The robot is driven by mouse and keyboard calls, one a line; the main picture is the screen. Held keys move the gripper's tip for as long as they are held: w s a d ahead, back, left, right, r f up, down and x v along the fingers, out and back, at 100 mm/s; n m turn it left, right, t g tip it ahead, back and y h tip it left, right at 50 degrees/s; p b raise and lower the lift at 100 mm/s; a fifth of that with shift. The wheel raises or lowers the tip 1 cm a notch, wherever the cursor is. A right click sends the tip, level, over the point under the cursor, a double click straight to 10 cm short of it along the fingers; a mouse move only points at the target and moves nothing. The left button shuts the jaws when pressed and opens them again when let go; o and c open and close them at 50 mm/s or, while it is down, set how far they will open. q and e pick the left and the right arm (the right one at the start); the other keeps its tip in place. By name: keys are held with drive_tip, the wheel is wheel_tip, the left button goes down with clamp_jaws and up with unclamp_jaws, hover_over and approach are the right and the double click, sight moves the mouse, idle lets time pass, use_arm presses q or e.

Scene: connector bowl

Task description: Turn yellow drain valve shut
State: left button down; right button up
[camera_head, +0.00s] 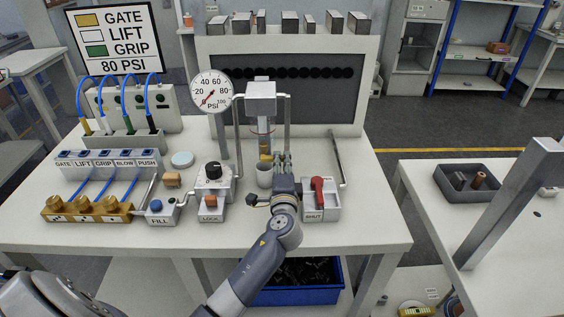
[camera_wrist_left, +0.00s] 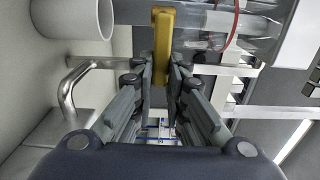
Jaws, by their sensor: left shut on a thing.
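The yellow drain valve (camera_head: 265,157) shows as a small yellow piece at the bottom of a clear upright cylinder (camera_head: 264,137). In the left wrist view its yellow handle (camera_wrist_left: 162,40) lies between my fingers, with the clear cylinder (camera_wrist_left: 225,32) beside it. My left gripper (camera_head: 281,160) reaches in from the front and is shut on the yellow handle (camera_wrist_left: 161,70). The fingers partly hide the valve in the head view. My right gripper is not in view.
A white cup (camera_head: 264,178) stands just left of my gripper, below the valve. The SHUT box with a red lever (camera_head: 318,190) is close on the right. A LOCK box (camera_head: 211,206) and pressure gauge (camera_head: 211,91) are left. A blue bin (camera_head: 295,297) sits below.

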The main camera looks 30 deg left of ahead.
use_arm(q)
drive_tip(key=shift+f, duration=0.1)
drive_tip(key=c, duration=1.6)
unclamp_jaws()
drive_tip(key=v, duration=1.2)
